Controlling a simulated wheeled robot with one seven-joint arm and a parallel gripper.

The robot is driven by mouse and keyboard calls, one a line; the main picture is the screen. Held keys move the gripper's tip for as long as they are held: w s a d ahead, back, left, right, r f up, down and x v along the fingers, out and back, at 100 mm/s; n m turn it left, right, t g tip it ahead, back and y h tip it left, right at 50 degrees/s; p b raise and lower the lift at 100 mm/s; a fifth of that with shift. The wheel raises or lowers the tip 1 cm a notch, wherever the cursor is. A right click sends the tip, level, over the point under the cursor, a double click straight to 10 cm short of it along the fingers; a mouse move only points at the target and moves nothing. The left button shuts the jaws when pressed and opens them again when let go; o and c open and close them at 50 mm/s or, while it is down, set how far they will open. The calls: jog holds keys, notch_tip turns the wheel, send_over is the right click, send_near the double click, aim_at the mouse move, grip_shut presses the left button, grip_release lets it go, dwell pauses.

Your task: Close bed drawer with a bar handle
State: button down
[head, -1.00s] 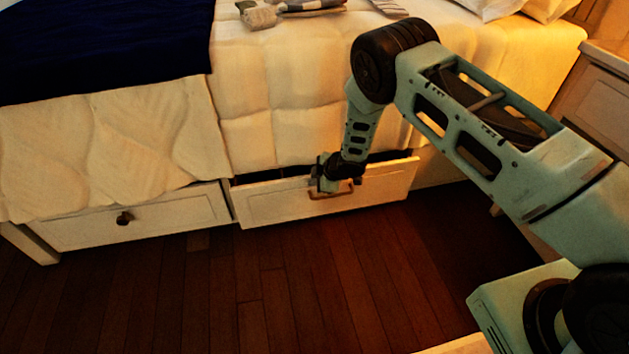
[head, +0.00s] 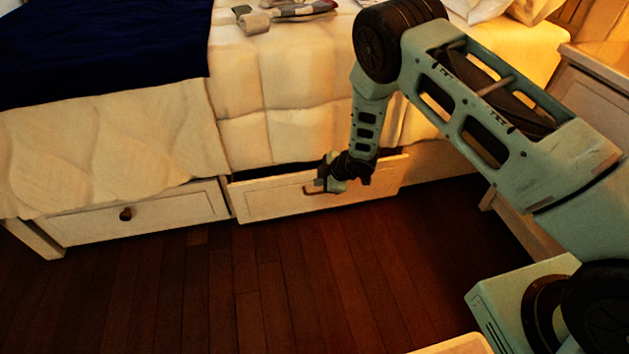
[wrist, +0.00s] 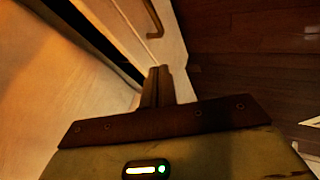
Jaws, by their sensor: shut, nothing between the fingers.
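The bed drawer with a bar handle (head: 270,199) is the right one under the bed. It stands slightly out, with a dark gap along its top edge. Its brown bar handle (head: 309,189) is partly hidden by my gripper in the head view. The handle also shows at the top of the wrist view (wrist: 154,20). My gripper (head: 324,178) is at the drawer front, close to the handle. In the wrist view its fingers (wrist: 158,72) are together and empty, with their tips at the drawer front (wrist: 128,32). I cannot tell whether they touch it.
A second drawer (head: 80,222) with a round knob lies to the left, under the hanging bedspread (head: 100,150). A nightstand (head: 590,90) stands at the right. Clothes (head: 285,12) lie on the bed. The dark wood floor (head: 230,290) before the drawers is clear.

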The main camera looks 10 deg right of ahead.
jog(key=s+d+r+m+t+h, duration=0.1)
jog(key=s+d+m+t+h, duration=0.15)
jog(key=d+m, duration=1.15)
jog(key=s+d+r+m+t+h, duration=0.2)
jog(key=d+m, duration=0.6)
jog(key=m, duration=1.2)
jog(key=r+b+x, duration=0.1)
jog(key=b+x, duration=0.6)
jog(key=x, duration=0.5)
jog(key=shift+w+d+f+m+g, duration=0.2)
jog(key=shift+w+m+g, duration=0.25)
jog(key=shift+w, duration=0.25)
